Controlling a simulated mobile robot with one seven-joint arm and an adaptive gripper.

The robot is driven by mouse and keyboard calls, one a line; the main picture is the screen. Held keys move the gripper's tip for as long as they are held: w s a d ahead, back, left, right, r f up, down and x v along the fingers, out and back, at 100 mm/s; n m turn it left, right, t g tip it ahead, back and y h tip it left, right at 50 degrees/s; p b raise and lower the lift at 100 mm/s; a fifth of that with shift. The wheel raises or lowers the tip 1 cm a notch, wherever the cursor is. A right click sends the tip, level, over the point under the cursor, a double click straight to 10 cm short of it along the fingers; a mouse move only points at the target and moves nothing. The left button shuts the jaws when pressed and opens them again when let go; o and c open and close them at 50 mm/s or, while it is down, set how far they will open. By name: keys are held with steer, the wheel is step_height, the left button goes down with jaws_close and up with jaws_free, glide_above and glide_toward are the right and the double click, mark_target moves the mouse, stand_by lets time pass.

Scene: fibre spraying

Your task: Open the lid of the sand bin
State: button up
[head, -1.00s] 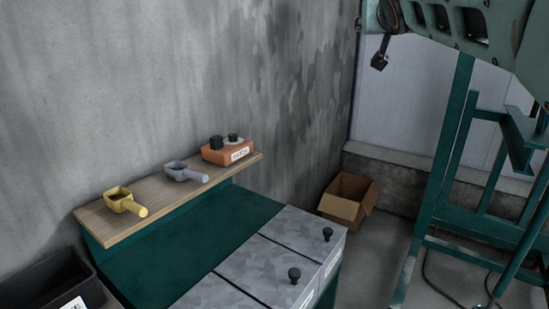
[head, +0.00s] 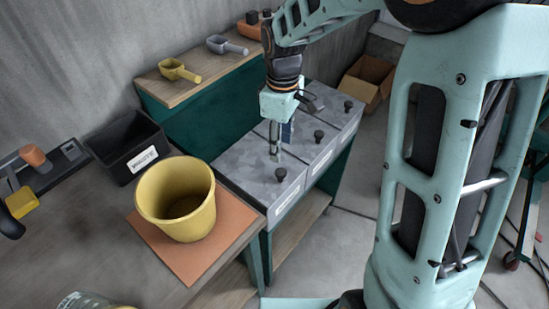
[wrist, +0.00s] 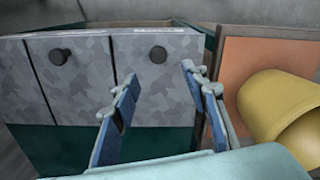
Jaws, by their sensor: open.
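A row of grey camouflage-patterned bin lids tops the green bench. The near lid (head: 250,178) has a black knob (head: 281,174), the middle lid has another knob (head: 319,136), and the far lid has a third (head: 348,105). I cannot read the front labels, so I cannot tell which bin holds sand. All lids look closed. My gripper (head: 280,148) is open and empty above the near lid, just behind its knob. In the wrist view the near knob (wrist: 158,54) shows beyond and between the open fingertips (wrist: 158,73); another knob (wrist: 58,57) lies to the left.
A yellow bucket (head: 178,207) stands on an orange mat (head: 192,262) at the front, close to the near lid. A black labelled box (head: 126,143) is left of it. Scoops (head: 180,70) rest on a wooden shelf behind. A cardboard box (head: 366,82) is on the floor.

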mark_target(281, 171)
step_height(281, 171, down, 10)
steer(key=shift+w+f, duration=0.15)
stand_by(0.3)
steer(key=shift+d, duration=0.1)
jaws_close()
